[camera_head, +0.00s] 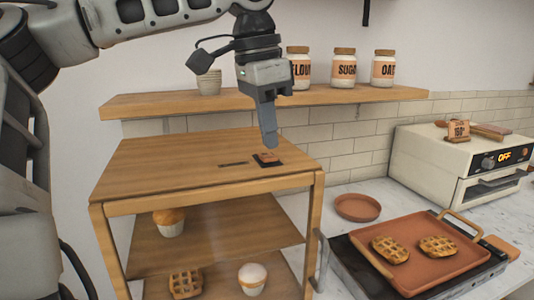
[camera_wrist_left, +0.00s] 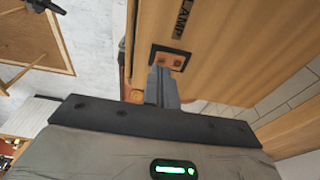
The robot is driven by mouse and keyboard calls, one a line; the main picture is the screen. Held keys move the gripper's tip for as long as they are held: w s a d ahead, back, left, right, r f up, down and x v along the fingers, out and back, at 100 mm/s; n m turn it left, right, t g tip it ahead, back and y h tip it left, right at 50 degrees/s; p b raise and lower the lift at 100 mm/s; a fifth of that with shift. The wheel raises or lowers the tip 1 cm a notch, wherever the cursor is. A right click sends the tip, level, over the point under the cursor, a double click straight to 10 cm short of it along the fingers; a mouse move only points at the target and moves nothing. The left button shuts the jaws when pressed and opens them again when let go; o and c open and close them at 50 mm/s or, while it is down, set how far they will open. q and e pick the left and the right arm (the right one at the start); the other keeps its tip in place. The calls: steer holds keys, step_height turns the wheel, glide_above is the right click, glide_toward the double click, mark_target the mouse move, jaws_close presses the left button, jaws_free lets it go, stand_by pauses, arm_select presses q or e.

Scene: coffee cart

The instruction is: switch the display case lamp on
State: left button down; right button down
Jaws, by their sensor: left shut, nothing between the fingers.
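The wooden display case (camera_head: 150,165) stands at the left centre of the head view. On its top, near the front right, is a small dark-framed lamp switch (camera_head: 268,160) with a reddish-brown rocker. The switch also shows in the left wrist view (camera_wrist_left: 170,59), beside the printed word LAMP (camera_wrist_left: 184,18). My left gripper (camera_head: 269,142) is shut and empty, pointing down just above the switch. In the left wrist view its fingertips (camera_wrist_left: 161,72) overlap the near edge of the switch plate; I cannot tell whether they touch. My right gripper is out of view.
A wall shelf (camera_head: 390,94) with several jars and a stack of cups (camera_head: 209,83) runs behind the case. A muffin (camera_head: 169,221), a waffle (camera_head: 185,284) and a cupcake (camera_head: 252,278) sit inside. A waffle tray (camera_head: 440,270) and an oven (camera_head: 430,165) showing OFF stand to the right.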

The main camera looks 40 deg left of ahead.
mark_target(268, 157)
arm_select(q)
steer(key=shift+f, duration=0.9)
stand_by(0.5)
steer(key=shift+r, duration=0.1)
steer(key=shift+r+p, duration=0.4)
steer(key=shift+r, duration=3.1)
